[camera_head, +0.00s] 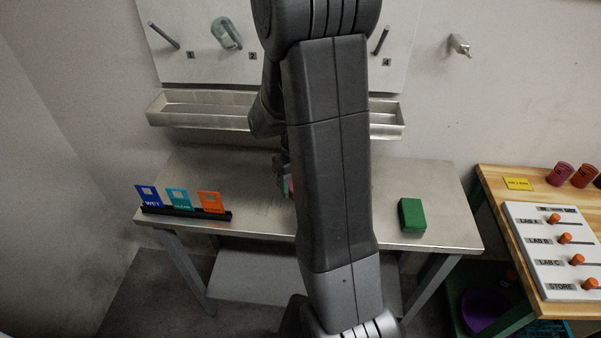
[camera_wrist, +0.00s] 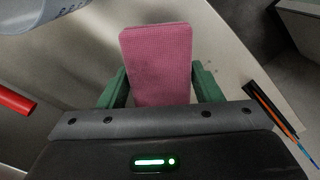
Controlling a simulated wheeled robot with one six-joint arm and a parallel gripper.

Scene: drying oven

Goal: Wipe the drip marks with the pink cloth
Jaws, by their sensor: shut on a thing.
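The pink cloth (camera_wrist: 157,55) is a flat textured pad held between the two green fingers of my gripper (camera_wrist: 159,82). My gripper is shut on it, and the pad sticks out beyond the fingertips. In the head view my arm hides most of the gripper and cloth, which are over the middle of the metal table (camera_head: 370,170). Faint small dark specks (camera_wrist: 213,71) show on the table just right of the cloth in the wrist view; they may be drip marks. I cannot tell whether the cloth touches the table.
A black rack (camera_head: 185,213) with blue, teal and orange tags stands at the table's front left. A green block (camera_head: 411,214) lies at its right. A metal trough (camera_head: 205,110) is on the wall behind. A wooden bench (camera_head: 500,190) with a slider board (camera_head: 540,235) stands right.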

